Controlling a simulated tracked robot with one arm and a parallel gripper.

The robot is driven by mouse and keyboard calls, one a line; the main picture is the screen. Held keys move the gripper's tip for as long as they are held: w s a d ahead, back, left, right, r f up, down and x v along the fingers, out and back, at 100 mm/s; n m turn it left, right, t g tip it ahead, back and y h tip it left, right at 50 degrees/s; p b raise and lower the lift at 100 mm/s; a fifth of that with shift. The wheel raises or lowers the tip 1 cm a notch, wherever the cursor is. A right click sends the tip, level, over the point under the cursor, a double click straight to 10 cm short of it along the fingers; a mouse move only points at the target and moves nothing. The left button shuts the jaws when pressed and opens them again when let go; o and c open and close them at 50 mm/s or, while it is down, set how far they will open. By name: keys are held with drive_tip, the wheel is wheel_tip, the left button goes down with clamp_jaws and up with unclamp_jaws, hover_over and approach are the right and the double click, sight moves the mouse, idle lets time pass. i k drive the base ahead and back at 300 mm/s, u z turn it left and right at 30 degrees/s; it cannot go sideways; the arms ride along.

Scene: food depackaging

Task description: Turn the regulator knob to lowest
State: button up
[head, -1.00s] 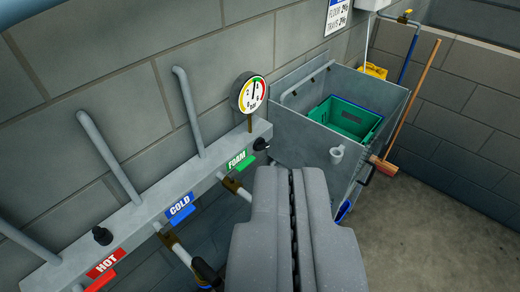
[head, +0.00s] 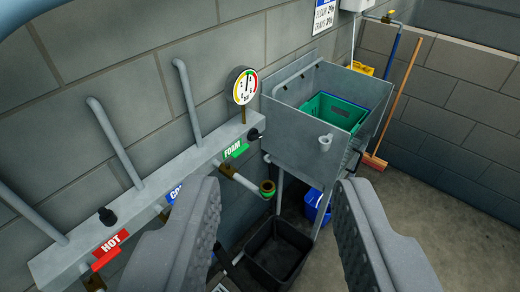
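A grey pipe manifold (head: 150,190) on the wall carries HOT, COLD and FOAM labels. A round pressure gauge (head: 245,85) with a coloured dial stands above its far end; the needle is too small to read exactly. A black knob (head: 254,134) sits below the gauge, near the green FOAM label (head: 235,149). A second black knob (head: 106,215) sits above the red HOT label (head: 110,250). Which is the regulator knob I cannot tell. My gripper (head: 280,188) is open and empty, its fingers wide apart in the foreground, touching neither knob. The left finger partly hides the COLD label.
A steel sink (head: 305,148) holding a green crate (head: 333,112) stands right of the manifold. A black bin (head: 273,252) and a blue container (head: 318,206) are on the floor below. A broom (head: 400,100) leans at the right. The floor at the right is clear.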

sight(252, 135)
drive_tip(key=z, duration=0.05)
drive_tip(key=k, duration=0.25)
drive_tip(key=z, duration=2.15)
drive_tip(key=i, duration=1.25)
drive_tip(key=u, duration=2.85)
drive_tip(key=i, duration=0.95)
drive_tip(key=u, duration=0.05)
